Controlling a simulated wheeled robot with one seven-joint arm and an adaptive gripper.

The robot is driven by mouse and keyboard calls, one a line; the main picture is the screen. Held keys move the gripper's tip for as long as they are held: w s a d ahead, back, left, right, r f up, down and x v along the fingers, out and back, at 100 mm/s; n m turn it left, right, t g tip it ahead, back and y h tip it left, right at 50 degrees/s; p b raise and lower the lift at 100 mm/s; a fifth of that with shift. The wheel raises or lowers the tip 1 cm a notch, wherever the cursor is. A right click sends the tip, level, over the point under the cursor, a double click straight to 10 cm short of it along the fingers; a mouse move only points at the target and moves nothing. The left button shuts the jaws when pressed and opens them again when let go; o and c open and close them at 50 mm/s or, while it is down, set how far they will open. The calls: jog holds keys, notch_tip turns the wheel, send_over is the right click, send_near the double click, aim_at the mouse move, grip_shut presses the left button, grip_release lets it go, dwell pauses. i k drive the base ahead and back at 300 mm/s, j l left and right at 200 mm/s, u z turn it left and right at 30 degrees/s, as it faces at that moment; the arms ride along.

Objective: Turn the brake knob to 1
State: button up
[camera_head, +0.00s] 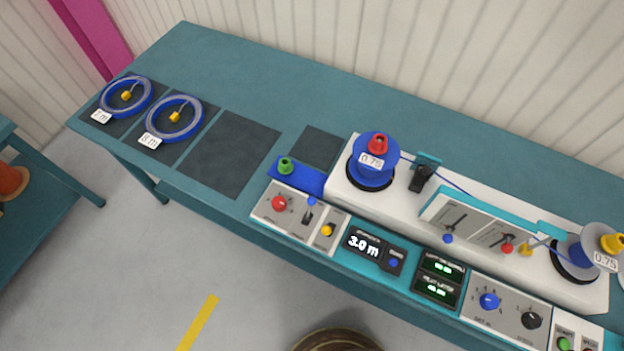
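The control panel runs along the front edge of the teal bench (95,90). A blue knob (489,300) and a black knob (531,320) sit on a light grey plate at the lower right, with small marks around them. Their labels are too small to read, so I cannot tell which is the brake knob or its exact setting. A red knob (279,203) and a yellow knob (327,230) sit on another grey plate further left, with a switch between them. My gripper is not in view.
Blue cable coils (104,99) (202,108) lie on dark mats at the left. A blue reel (372,179) and a grey reel (583,262) stand on the white machine (340,178). Bare floor (250,295) lies in front.

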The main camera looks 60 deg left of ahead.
aim_at(279, 204)
jog(key=u, duration=2.55)
